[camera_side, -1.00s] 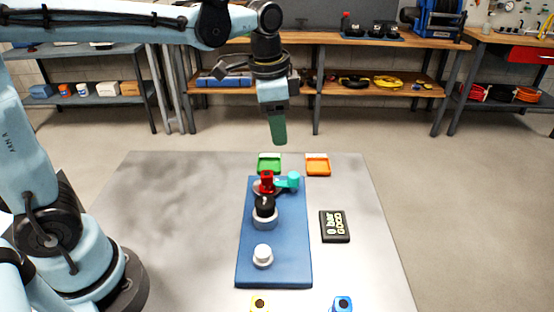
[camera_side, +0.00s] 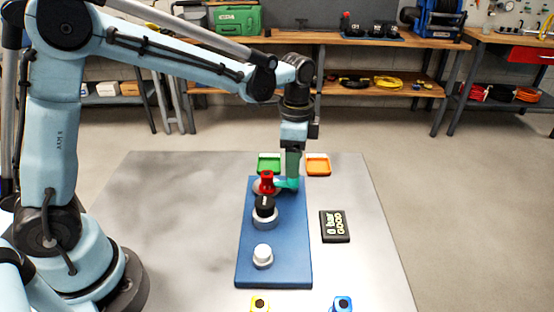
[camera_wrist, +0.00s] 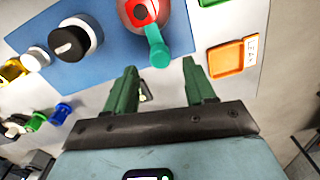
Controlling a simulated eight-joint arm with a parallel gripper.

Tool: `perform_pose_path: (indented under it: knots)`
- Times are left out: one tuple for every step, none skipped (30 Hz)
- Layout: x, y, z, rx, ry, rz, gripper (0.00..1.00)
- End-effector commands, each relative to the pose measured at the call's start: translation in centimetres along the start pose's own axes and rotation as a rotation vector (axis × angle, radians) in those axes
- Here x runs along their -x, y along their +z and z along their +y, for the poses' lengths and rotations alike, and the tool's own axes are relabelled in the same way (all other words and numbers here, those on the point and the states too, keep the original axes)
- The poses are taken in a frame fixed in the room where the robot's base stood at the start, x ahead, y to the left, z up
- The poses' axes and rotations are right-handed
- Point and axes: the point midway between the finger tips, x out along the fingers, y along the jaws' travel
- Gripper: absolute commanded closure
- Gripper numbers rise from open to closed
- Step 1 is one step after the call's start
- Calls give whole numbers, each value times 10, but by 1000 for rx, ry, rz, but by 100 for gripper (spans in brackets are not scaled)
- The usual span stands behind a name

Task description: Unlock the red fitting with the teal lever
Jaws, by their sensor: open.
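The red fitting (camera_side: 267,183) stands at the far end of the blue panel (camera_side: 275,245). It also shows at the top of the wrist view (camera_wrist: 143,12). The teal lever (camera_side: 285,184) sticks out from its base to the right, and in the wrist view its rounded end (camera_wrist: 159,53) points down toward my gripper. My gripper (camera_side: 291,182) points down at the lever's outer end in the side view, partly hiding it. In the wrist view its green fingers (camera_wrist: 160,68) are apart, with the lever end near the gap between the tips. I cannot tell whether they touch it.
A black knob (camera_side: 264,207) and a white knob (camera_side: 263,256) stand nearer on the panel. A green tray (camera_side: 269,164) and an orange tray (camera_side: 318,165) lie behind it. The table's left side is clear.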

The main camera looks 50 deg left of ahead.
Motion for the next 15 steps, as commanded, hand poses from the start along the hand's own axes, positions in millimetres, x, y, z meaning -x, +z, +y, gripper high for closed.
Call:
perform_pose_path:
  knots:
    - [-8,0,0,0,0,0,45]
    - [-12,0,0,0,0,0,45]
    - [-17,0,0,0,0,0,45]
    - [-21,0,0,0,0,0,45]
    - [-24,0,0,0,0,0,45]
    - [-28,0,0,0,0,0,45]
    - [-30,0,0,0,0,0,45]
    - [-32,0,0,0,0,0,45]
    - [-34,0,0,1,0,0,45]
    - [-36,0,0,1,0,1,45]
    - [-37,0,0,1,0,1,45]
    - [-38,0,0,1,0,1,45]
    - [-38,0,0,1,0,1,45]
    - [-38,0,0,1,0,1,45]
    - [-39,0,0,1,0,1,45]
